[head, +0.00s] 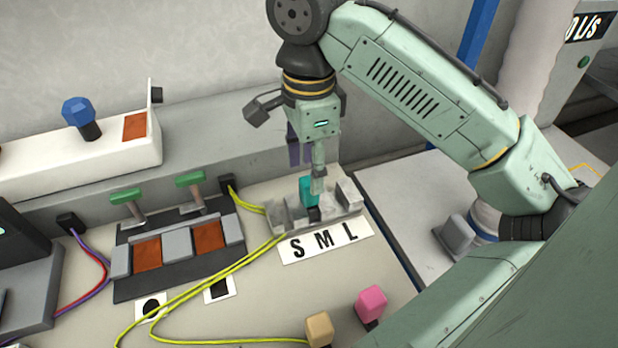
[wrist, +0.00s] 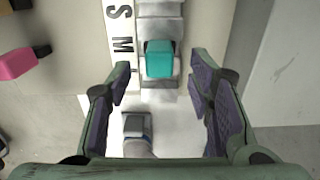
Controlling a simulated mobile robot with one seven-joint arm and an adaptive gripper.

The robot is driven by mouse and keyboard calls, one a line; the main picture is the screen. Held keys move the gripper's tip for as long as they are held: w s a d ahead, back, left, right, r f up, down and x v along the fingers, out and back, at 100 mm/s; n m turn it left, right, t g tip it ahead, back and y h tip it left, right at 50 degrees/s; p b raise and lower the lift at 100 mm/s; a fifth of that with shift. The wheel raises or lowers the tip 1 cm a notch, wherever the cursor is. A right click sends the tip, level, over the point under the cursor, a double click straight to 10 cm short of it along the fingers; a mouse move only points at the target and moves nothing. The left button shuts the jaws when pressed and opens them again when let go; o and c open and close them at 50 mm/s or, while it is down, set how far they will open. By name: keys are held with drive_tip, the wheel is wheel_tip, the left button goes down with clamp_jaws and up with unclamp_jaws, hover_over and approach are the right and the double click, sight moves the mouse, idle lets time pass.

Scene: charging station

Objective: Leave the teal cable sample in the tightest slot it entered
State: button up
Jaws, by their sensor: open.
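The teal cable sample (head: 307,190) stands in the grey slot block (head: 279,223) marked S, M and L. In the wrist view the teal sample (wrist: 159,58) lines up nearest the letter M. I cannot tell surely which slot holds it, or how deep it sits. My gripper (head: 308,177) is open and points down over the block. In the head view its near finger partly covers the sample. In the wrist view the sample shows between the two spread fingers, with a gap on each side.
Pink (head: 371,302) and tan (head: 320,328) blocks stand at the front. Yellow cables (head: 215,275) cross the table left of the block. A panel with green-handled levers (head: 192,180) stands left. A grey block (head: 457,236) stands on the surface to the right.

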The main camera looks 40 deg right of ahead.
wheel_tip(320, 180, up, 8)
drive_tip(key=shift+f, duration=0.15)
drive_tip(key=shift+s, duration=0.1)
idle(0.5)
